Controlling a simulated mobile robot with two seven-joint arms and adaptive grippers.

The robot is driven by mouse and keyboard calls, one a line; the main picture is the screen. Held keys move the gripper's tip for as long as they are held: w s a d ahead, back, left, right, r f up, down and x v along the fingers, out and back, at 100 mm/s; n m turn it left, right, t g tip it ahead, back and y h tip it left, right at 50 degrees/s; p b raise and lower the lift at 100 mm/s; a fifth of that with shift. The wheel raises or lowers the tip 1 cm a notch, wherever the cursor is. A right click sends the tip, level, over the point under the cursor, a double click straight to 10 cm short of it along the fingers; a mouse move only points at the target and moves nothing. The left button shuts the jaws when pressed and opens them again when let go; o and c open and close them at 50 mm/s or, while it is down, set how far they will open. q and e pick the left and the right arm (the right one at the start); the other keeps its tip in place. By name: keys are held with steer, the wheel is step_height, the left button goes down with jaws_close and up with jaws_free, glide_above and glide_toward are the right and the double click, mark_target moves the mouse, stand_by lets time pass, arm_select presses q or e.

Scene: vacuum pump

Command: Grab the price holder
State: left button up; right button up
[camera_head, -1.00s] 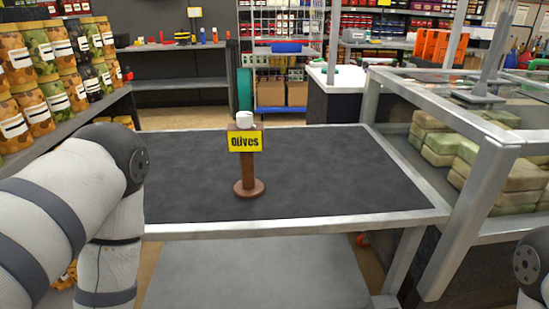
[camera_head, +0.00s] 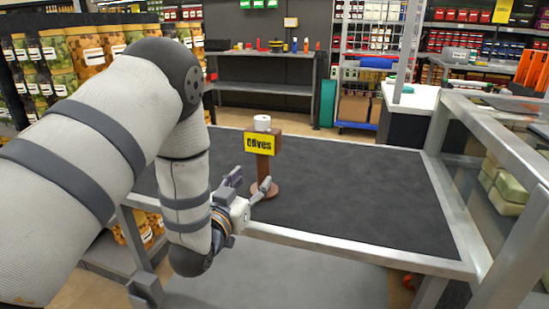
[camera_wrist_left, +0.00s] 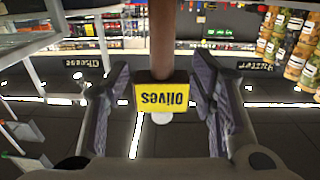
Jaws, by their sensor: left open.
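The price holder (camera_head: 262,167) is a brown wooden post on a round base, with a yellow "Olives" sign and a small white piece on top. It stands upright near the front edge of the dark table. My left gripper (camera_head: 250,184) is open at the table's front edge, just before the holder's lower part. In the left wrist view the picture is upside down. There the holder's sign (camera_wrist_left: 162,97) and post lie between the two spread fingers of my left gripper (camera_wrist_left: 163,66), with gaps on both sides. My right gripper is out of view.
The dark table (camera_head: 350,200) has a light metal rim and is otherwise clear. A glass-sided metal case (camera_head: 480,180) stands at the right. A low shelf (camera_head: 265,88) stands behind.

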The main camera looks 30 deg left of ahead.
mark_target(261, 164)
arm_select(q)
steer(key=w, duration=0.3)
steer(key=w+a, duration=0.1)
steer(key=w, duration=0.1)
steer(key=w+a+r, duration=0.1)
steer(key=w, duration=0.2)
steer(key=shift+w+b, duration=0.35)
jaws_close()
